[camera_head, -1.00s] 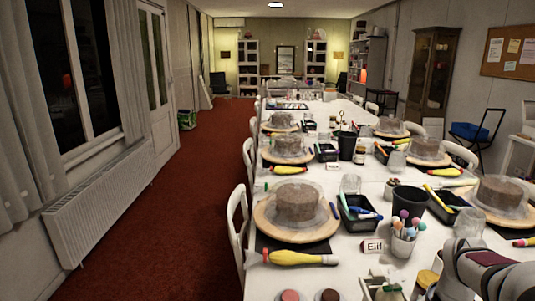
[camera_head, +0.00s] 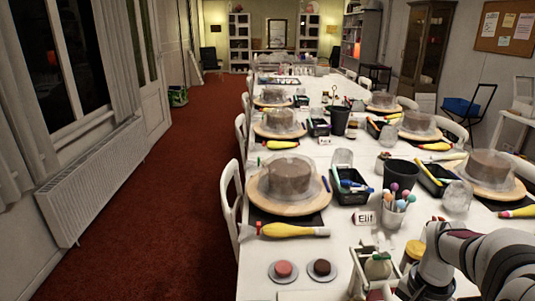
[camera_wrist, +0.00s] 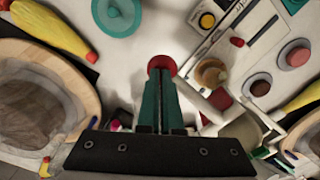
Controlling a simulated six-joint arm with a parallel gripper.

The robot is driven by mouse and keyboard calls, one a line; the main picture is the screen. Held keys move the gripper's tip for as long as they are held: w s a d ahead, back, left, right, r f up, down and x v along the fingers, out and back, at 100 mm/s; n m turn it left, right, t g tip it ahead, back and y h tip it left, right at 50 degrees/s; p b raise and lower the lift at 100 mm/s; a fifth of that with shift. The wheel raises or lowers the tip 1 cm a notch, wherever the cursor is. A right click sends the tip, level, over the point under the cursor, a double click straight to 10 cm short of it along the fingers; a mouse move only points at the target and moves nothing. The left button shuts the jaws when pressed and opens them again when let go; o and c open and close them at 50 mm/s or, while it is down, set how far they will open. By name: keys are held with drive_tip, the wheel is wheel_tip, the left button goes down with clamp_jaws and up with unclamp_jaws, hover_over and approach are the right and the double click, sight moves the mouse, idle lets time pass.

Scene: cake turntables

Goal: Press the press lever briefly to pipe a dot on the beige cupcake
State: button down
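My gripper (camera_wrist: 160,100) has two dark green fingers lying side by side, shut with nothing visible between them. A round red knob (camera_wrist: 161,65) shows at the fingertips in the wrist view; I cannot tell whether they touch it. The white press stand (camera_head: 362,262) is at the near edge in the head view, with a beige rounded thing (camera_head: 378,267) in its frame. The beige thing also shows in the wrist view (camera_wrist: 211,72). I cannot tell whether it is the beige cupcake. The lever is not clearly seen. My gripper's tips are not clear in the head view.
A pink cupcake (camera_head: 283,268) and a brown cupcake (camera_head: 322,267) sit on small plates left of the stand. An amber jar (camera_head: 413,252) stands beside my arm. Behind are an Elif card (camera_head: 365,218), a cake-pop pot (camera_head: 393,215) and a yellow piping bag (camera_head: 290,230).

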drive_tip(key=shift+f, duration=1.25)
wheel_tip(320, 180, up, 9)
drive_tip(key=shift+r, duration=0.1)
idle(0.5)
